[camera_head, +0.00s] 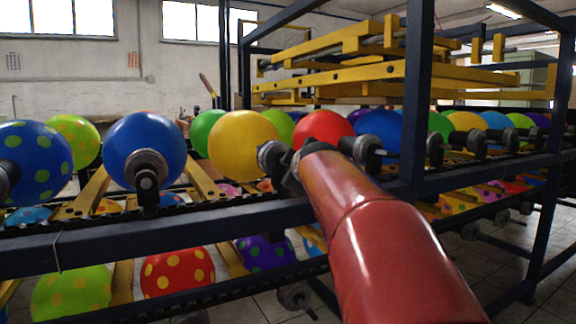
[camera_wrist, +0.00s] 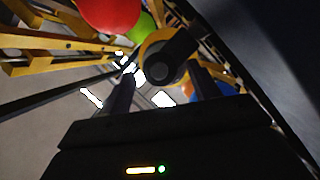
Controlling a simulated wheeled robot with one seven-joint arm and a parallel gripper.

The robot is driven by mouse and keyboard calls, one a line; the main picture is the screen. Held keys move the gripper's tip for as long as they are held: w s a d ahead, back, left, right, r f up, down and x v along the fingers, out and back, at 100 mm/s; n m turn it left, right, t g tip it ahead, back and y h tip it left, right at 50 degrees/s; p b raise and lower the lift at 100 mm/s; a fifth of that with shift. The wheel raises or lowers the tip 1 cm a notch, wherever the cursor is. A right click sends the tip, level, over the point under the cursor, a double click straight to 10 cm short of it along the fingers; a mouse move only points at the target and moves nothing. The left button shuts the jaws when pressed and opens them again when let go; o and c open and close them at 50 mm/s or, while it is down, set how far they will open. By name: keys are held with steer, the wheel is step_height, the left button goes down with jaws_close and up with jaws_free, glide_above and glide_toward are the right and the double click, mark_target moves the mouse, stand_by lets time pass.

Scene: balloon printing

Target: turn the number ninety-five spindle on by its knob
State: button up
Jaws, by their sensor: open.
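No number is readable, so I cannot tell which spindle is ninety-five. My gripper (camera_head: 284,170) is at the front rail, beside the knob (camera_head: 270,156) of the spindle carrying the yellow balloon (camera_head: 240,143). In the wrist view my gripper (camera_wrist: 160,88) is open, with one dark finger on each side. A round dark knob (camera_wrist: 172,56) shows between and beyond the fingertips, with yellow behind it. I cannot tell whether the fingers touch it. My red arm hides part of the rail in the head view.
A dark rail (camera_head: 180,225) crosses the front, with an upright post (camera_head: 417,110) right of my arm. A blue balloon (camera_head: 145,142) with its knob (camera_head: 147,180) stands left, a red balloon (camera_head: 323,128) right. More balloons hang below. Yellow beams (camera_head: 340,75) lie above.

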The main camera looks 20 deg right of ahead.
mark_target(280, 160)
steer(key=x, duration=0.5)
steer(key=shift+p, duration=0.35)
steer(key=c, duration=1)
